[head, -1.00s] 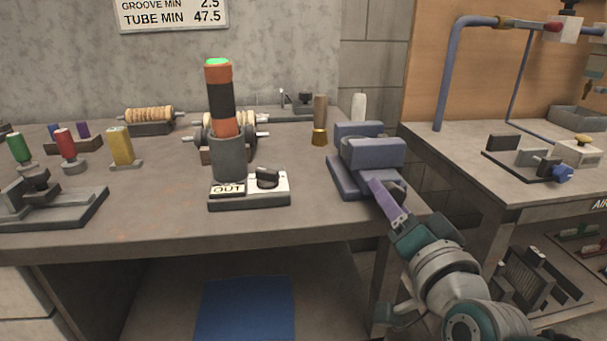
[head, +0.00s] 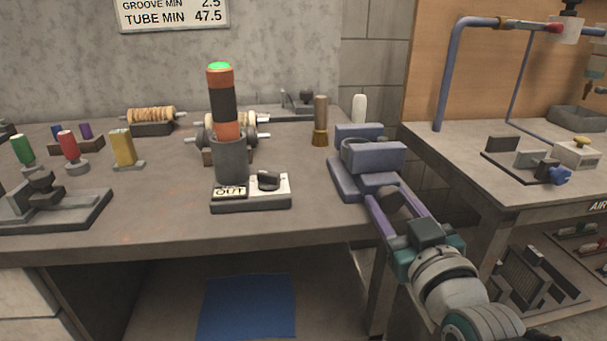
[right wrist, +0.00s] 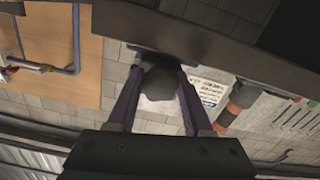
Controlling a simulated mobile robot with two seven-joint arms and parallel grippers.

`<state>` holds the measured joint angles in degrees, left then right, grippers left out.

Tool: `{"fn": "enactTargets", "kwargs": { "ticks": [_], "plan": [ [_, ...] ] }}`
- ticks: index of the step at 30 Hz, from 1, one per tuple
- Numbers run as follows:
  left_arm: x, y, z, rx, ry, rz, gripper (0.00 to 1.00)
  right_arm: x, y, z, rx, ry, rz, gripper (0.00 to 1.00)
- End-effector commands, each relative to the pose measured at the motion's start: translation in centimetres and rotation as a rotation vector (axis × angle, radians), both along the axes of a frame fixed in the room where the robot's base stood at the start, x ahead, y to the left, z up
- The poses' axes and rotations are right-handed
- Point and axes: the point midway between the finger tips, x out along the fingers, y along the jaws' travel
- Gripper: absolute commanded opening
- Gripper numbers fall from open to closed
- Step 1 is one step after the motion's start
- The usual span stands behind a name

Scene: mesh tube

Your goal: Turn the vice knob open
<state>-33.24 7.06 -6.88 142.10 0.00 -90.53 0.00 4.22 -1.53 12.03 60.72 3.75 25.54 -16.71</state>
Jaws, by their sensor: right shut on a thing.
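The blue-grey vice (head: 375,158) stands at the right front corner of the bench, with a grey ring-like part between its jaws. Its dark knob (head: 392,201) faces the front and sits between the purple fingers of my right gripper (head: 393,203). In the right wrist view the knob (right wrist: 158,84) is a rounded dark grey block with a finger on each side, and my right gripper (right wrist: 158,88) is shut on it. The vice body behind the knob is mostly hidden there. My left gripper is not in view.
A small box with a dial and an OUT label (head: 230,205) stands left of the vice, beside a signal tower (head: 222,110). A wooden-handled tool (head: 320,120) stands behind left. A gap separates this bench from the right-hand bench (head: 470,150).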

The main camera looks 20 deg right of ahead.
Motion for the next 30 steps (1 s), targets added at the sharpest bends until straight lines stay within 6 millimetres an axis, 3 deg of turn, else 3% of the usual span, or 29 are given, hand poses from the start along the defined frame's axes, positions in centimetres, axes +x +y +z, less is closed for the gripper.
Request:
{"fn": "enactTargets", "kwargs": {
  "ticks": [15, 30],
  "plan": [
    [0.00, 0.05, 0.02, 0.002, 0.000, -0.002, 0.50, 0.02, -0.10, 0.18, -0.426, 0.098, -0.001, 0.00],
    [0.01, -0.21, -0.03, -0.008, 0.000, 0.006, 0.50, 0.02, -0.11, 0.21, -0.590, 0.138, 0.000, 0.00]
  ]
}}
